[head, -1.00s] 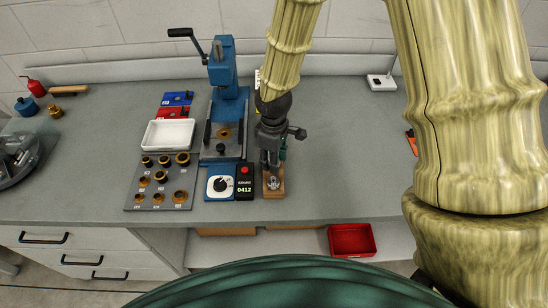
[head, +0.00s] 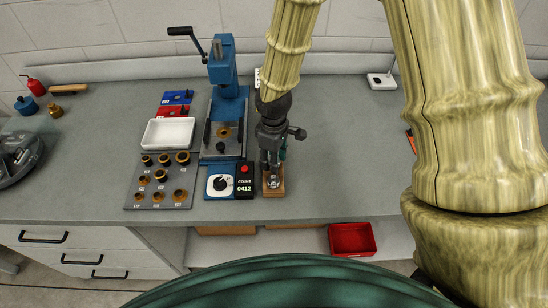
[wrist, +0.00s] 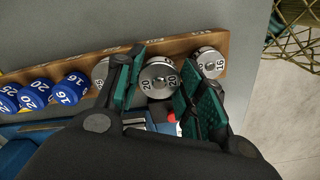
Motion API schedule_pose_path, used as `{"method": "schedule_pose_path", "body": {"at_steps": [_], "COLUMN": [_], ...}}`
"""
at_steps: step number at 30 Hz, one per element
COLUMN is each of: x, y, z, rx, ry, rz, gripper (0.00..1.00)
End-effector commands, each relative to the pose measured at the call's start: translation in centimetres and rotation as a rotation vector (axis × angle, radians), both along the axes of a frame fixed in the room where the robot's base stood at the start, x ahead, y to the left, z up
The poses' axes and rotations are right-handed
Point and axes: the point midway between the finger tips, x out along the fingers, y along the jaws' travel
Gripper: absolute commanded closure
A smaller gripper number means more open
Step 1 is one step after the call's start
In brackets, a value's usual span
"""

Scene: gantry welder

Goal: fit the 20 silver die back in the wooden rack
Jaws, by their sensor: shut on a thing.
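My gripper (wrist: 163,88) is shut on the silver die marked 20 (wrist: 158,78), with a green pad on each side of it. The die is at the wooden rack (wrist: 135,50), in line between a silver die (wrist: 101,70) partly hidden by a finger and the silver 16 die (wrist: 208,62). I cannot tell whether it is seated. In the head view my gripper (head: 271,162) points down over the near end of the rack (head: 273,191), hiding most of it.
Blue dies (wrist: 70,88) stand in the rack farther along. In the head view, a blue press (head: 222,100) and a black counter box (head: 244,184) stand close left of my gripper. A plate of dark and brass rings (head: 150,190) lies farther left. Bench right of the gripper is mostly clear.

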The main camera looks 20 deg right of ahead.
Motion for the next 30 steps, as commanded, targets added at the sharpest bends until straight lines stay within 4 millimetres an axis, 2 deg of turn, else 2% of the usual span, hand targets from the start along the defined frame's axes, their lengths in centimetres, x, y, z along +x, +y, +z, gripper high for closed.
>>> {"method": "schedule_pose_path", "body": {"at_steps": [16,30], "x": [-0.03,-0.03], "y": [0.0,0.0], "z": [0.79,0.68], "rx": [-0.001,-0.001], "ry": [0.001,0.001], "rz": [0.0,0.0], "gripper": [0.95,0.95]}}
